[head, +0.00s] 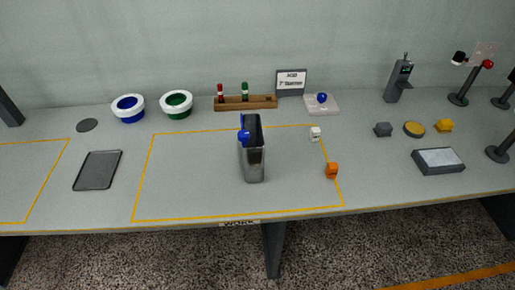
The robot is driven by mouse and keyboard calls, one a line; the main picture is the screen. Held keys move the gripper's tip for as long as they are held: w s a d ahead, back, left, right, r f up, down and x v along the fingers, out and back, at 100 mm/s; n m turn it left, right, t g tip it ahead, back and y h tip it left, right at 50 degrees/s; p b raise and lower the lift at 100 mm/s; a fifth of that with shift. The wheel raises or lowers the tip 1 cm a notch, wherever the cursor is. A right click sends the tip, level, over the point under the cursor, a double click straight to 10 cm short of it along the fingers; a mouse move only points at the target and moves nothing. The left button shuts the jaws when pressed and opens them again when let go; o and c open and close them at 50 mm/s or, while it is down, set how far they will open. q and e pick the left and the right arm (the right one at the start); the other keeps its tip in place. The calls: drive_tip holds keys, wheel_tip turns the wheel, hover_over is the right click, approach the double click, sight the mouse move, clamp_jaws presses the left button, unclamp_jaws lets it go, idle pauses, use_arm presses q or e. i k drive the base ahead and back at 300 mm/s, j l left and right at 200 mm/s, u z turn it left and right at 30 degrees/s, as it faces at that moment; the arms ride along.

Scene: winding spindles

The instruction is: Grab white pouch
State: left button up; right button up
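A small white item (315,133), which looks like the white pouch, rests on the table inside the yellow-outlined area, near its right side. It has a small dark mark on its front. A similar orange item (332,170) lies nearer the front, by the right yellow line. Neither of my grippers shows in the head view, and nothing is touching the white item.
A tall grey-and-black device with a blue part (253,160) stands left of the white item. A wooden rack (246,103), a sign (291,82) and a pale pad (330,108) with a blue ball sit behind. A grey tray (98,171) lies left.

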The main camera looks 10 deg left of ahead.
sight(314, 134)
drive_tip(key=l+z, duration=0.15)
drive_tip(key=l, duration=0.4)
drive_tip(key=i+l+z, duration=0.2)
drive_tip(key=l, duration=0.35)
drive_tip(key=l+z, duration=0.15)
drive_tip(key=l, duration=0.4)
